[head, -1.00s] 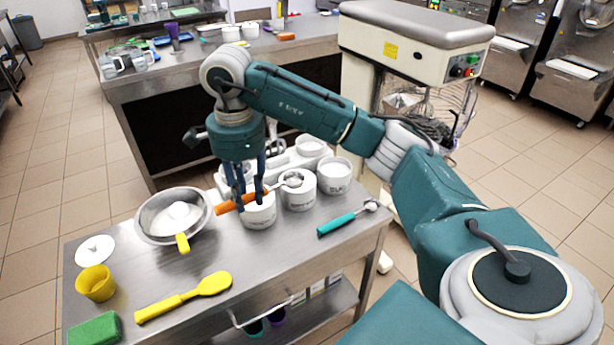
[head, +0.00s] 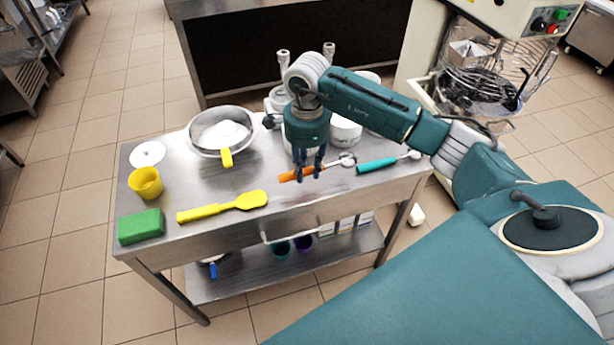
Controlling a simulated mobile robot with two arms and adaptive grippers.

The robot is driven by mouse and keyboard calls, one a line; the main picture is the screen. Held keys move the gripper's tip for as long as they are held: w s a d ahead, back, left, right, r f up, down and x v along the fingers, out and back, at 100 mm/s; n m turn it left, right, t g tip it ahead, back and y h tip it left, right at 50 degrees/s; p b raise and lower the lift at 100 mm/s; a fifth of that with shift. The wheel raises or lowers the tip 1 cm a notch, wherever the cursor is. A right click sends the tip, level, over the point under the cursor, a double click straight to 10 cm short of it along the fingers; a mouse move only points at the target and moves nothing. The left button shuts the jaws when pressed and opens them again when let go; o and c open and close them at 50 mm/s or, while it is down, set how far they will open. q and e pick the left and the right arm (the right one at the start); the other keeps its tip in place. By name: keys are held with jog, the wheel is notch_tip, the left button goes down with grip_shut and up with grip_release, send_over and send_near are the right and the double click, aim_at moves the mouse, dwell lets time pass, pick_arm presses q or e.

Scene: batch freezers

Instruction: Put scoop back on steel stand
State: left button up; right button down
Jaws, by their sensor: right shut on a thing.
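My right gripper (head: 309,176) is shut on a scoop with an orange handle (head: 287,177) and a metal bowl (head: 347,160). The scoop lies roughly level over the steel stand (head: 240,273), a table with a lower shelf, in front of the white tubs. I cannot tell whether the scoop touches the top. A second scoop with a teal handle (head: 375,166) lies just to its right, close to the orange scoop's bowl. My left gripper is not in view.
A steel bowl (head: 195,148) with white contents, a yellow cup (head: 145,183), a green sponge (head: 141,227) and a yellow spatula (head: 222,206) occupy the left side. White tubs (head: 345,131) stand behind my gripper. The top's front right is clear. A mixer stands behind, right.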

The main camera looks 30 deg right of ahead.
aim_at(307, 172)
notch_tip(307, 172, down, 4)
jog(key=shift+p, duration=0.4)
jog(key=shift+f, duration=0.25)
jog(key=shift+f+b, duration=0.25)
jog(key=shift+b, duration=0.05)
jog(key=c, duration=1.4)
grip_release()
jog(key=shift+r, duration=0.1)
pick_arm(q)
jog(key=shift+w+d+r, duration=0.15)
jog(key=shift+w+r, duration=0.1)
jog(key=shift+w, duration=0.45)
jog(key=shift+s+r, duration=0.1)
pick_arm(e)
jog(key=shift+r, duration=0.1)
